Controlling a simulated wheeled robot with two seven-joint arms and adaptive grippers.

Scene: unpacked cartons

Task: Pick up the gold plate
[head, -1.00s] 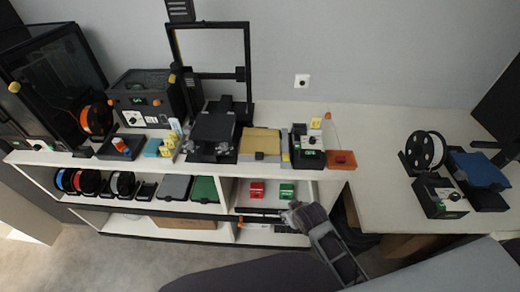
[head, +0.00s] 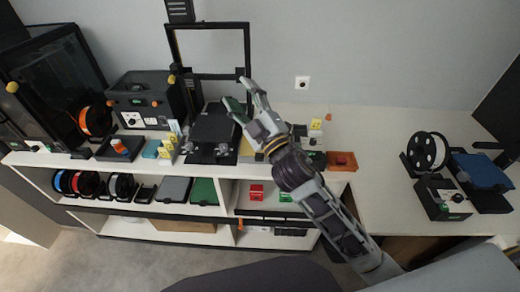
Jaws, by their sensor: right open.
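The gold plate (head: 247,151) lies on the white top of the shelf unit, just right of the dark printer bed (head: 212,128). Only its left part shows in the head view, because my right gripper and wrist cover the rest. My right gripper (head: 241,92) is open and empty, with its fingers spread and pointing up and left in the picture, over the plate's area and the printer frame's base. I cannot tell how high it is above the plate. My left gripper is not in view.
A black printer frame (head: 248,55) stands behind the bed. A control box, partly hidden by my right arm, and an orange tray (head: 342,161) are right of the plate. Small yellow blocks (head: 167,145) sit to the left. The top between the orange tray and the white spool (head: 426,151) is clear.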

